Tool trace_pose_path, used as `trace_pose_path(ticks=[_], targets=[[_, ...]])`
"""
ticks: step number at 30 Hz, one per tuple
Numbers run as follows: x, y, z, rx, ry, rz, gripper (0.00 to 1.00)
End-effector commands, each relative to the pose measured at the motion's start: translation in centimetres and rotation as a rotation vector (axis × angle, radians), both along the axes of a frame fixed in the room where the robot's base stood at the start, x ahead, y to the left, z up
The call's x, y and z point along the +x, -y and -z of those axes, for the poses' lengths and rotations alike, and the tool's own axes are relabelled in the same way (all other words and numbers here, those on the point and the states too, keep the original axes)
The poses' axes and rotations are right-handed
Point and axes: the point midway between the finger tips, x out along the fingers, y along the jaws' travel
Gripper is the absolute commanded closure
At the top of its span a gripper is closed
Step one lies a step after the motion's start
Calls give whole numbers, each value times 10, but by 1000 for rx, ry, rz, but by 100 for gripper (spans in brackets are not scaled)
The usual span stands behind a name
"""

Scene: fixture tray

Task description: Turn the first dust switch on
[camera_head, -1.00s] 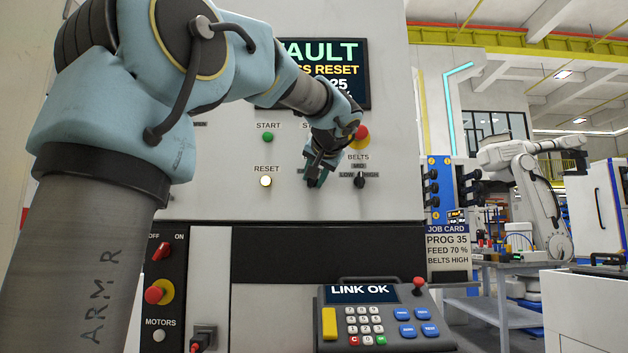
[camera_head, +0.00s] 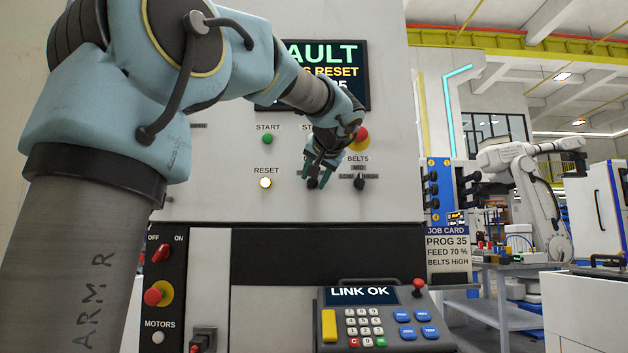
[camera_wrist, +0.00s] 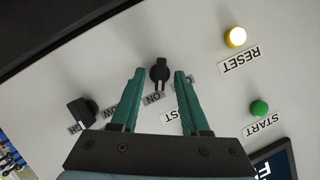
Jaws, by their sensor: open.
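The dust switch (camera_wrist: 159,73) is a black rotary knob on the grey panel, with an ON label and a partly hidden label ending in "ST" beside it in the wrist view. Its lower end shows beneath my gripper in the head view (camera_head: 313,183). My gripper (camera_wrist: 159,74) is open, with one green finger on each side of the knob and visible gaps between. In the head view my gripper (camera_head: 320,172) is at the panel, left of the BELTS knob. Whether the fingers touch the knob, and its exact setting, I cannot tell.
The BELTS knob (camera_head: 359,183) is close on the right, below a red stop button (camera_head: 361,136). The lit RESET button (camera_head: 265,183) and green START button (camera_head: 267,139) are on the left. A keypad console (camera_head: 384,318) juts out below.

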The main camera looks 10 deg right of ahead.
Motion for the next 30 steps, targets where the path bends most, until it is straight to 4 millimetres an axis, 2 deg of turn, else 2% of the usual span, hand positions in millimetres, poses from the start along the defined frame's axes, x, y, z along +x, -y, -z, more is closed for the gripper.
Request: trace_pose_path(ticks=[9,15,20,30], targets=[[-59,2,-21,0,3,2,54],[-85,2,-30,0,2,1,54],[-92,2,-32,1,0,0,54],[-92,2,-32,1,0,0,54]])
